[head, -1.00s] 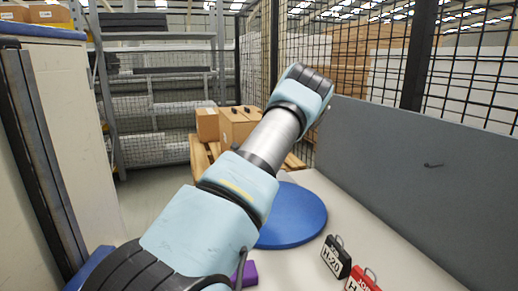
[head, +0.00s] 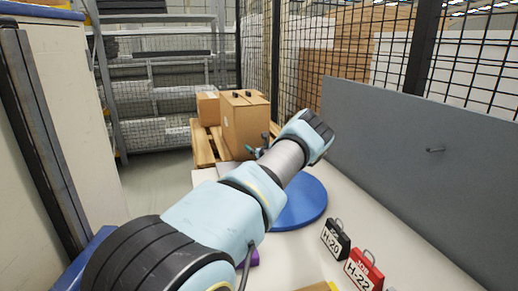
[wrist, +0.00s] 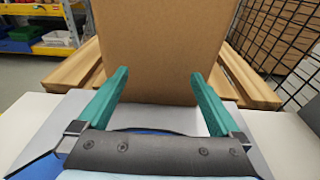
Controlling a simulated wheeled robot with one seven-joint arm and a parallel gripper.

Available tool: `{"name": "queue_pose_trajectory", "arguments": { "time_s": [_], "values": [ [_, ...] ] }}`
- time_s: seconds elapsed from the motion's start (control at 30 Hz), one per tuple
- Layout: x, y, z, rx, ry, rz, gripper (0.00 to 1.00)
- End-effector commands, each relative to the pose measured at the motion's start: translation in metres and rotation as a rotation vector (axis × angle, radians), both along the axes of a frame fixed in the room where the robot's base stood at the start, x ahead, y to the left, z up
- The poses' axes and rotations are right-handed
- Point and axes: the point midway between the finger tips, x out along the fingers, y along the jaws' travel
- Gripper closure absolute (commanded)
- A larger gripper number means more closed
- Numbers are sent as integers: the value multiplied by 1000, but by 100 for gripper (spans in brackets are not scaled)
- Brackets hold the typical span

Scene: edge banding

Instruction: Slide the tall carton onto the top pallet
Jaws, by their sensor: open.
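The tall carton (head: 245,128) is a plain brown box standing upright at the far end of the table. Its broad face (wrist: 160,45) fills the upper middle of the wrist view. My gripper (wrist: 160,74) is open, with its two teal fingers wide apart and pointing at the carton's lower face. Nothing is held between them. In the head view the gripper (head: 258,148) shows small, low in front of the carton, partly behind my arm. The wooden pallet (head: 204,150) shows beside the carton, with slats on both sides in the wrist view (wrist: 245,78). I cannot tell whether the fingers touch the carton.
A smaller carton (head: 207,107) stands left of the tall one. A blue round disc (head: 302,204) lies on the table (head: 300,248). A black H-20 case (head: 336,240) and a red H-22 case (head: 363,270) stand nearer. A grey panel (head: 420,150) and mesh fence bound the right.

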Motion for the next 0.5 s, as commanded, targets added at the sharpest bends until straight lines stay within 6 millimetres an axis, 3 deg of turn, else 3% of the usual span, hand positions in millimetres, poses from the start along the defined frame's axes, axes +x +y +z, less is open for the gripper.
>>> {"name": "queue_pose_trajectory", "arguments": {
  "time_s": [0.07, 0.5],
  "values": [
    [7, 4, -18, -1, 1, 0, 0],
    [32, 12, -21, -1, 1, 2, 0]
  ]
}}
